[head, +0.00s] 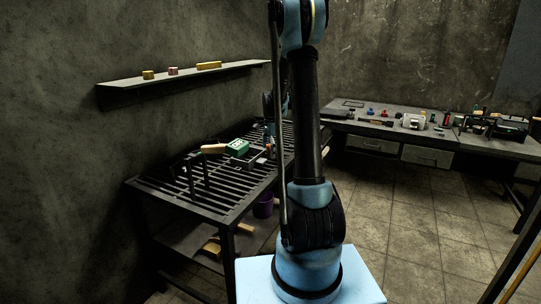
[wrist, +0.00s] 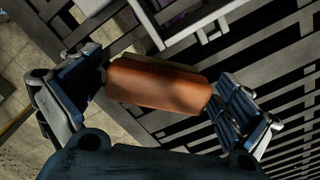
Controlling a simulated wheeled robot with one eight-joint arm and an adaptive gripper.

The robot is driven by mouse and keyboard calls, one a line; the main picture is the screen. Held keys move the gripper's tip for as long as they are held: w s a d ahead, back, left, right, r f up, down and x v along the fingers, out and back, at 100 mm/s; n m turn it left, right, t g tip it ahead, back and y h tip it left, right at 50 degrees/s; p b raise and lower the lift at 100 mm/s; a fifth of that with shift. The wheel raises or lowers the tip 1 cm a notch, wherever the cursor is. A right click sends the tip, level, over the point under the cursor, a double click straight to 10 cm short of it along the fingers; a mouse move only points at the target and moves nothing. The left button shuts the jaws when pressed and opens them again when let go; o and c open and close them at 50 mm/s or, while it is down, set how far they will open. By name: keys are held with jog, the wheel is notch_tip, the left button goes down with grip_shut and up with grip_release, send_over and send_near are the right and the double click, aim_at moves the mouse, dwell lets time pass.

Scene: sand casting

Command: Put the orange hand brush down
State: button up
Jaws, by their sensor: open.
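The orange hand brush (wrist: 158,82) lies between the two fingers of my gripper (wrist: 160,84) in the wrist view, above or on the dark slatted table (wrist: 285,70). The fingers are open, one at each end of the brush. I cannot tell whether the brush rests on the slats. A pale strip shows along its far side. In the head view my arm hides most of the gripper and the brush at the right part of the slatted table (head: 178,191).
A green box (head: 237,147) and a tan-handled tool (head: 213,148) are on the slatted table, with upright dark posts nearby. A purple bucket (head: 263,207) stands below. A wall shelf (head: 185,80) holds small blocks. A cluttered workbench (head: 345,124) stands at the back right.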

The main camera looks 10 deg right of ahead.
notch_tip(320, 180, up, 11)
jog(key=shift+f, duration=0.2)
jog(key=shift+r, duration=0.2)
jog(key=shift+s+r, duration=0.2)
jog(key=shift+s, duration=0.05)
jog(key=s+r+n+t, duration=0.15)
jog(key=s+n, duration=0.25)
jog(key=s, duration=0.7)
jog(key=s+r+n+g, duration=0.15)
jog(key=s+n, duration=0.25)
jog(key=s, duration=0.8)
jog(key=s+f+n+t, duration=0.1)
jog(key=s+f+n, duration=0.3)
jog(key=s, duration=0.6)
jog(key=s+f+n+t, duration=0.1)
jog(key=s+f+n, duration=0.3)
jog(key=s+f, duration=0.3)
jog(key=s, duration=0.3)
jog(key=shift+s+f, duration=0.25)
jog(key=shift+s, duration=0.05)
